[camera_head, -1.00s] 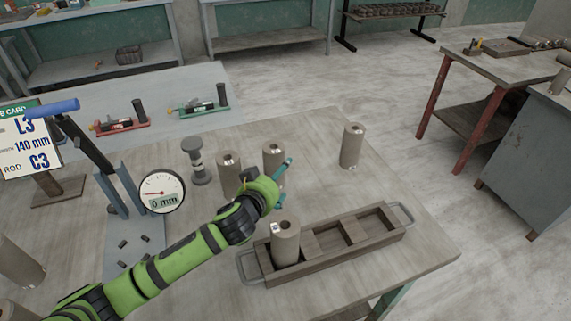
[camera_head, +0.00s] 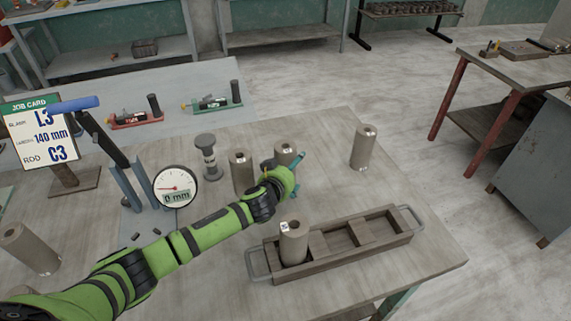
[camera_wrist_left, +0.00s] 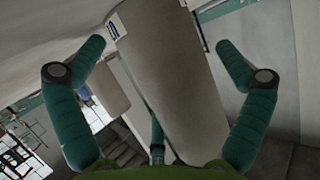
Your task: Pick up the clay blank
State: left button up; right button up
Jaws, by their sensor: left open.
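Several tan clay blanks stand as upright cylinders with a hole in the top. One blank (camera_head: 285,151) stands just behind my left gripper (camera_head: 297,174), which hides its lower part. In the left wrist view a large blank (camera_wrist_left: 170,70) with a small label lies between the two open teal fingers, with visible gaps to both. Another blank (camera_head: 241,171) stands just left of it, one (camera_head: 363,148) farther right, one (camera_head: 293,242) in the wooden tray, and one (camera_head: 30,247) at the left edge. My left gripper is open. My right gripper is out of view.
The wooden tray (camera_head: 385,239) with metal handles lies in front of the gripper; its other compartments look empty. A dial gauge (camera_head: 175,188) reading 0 mm, a grey spool-shaped tool (camera_head: 208,158) and a job card (camera_head: 35,133) stand left.

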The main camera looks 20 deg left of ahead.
pick_arm(q)
jog(key=c, duration=1.6)
jog(key=shift+r, duration=0.15)
jog(key=shift+r, duration=0.1)
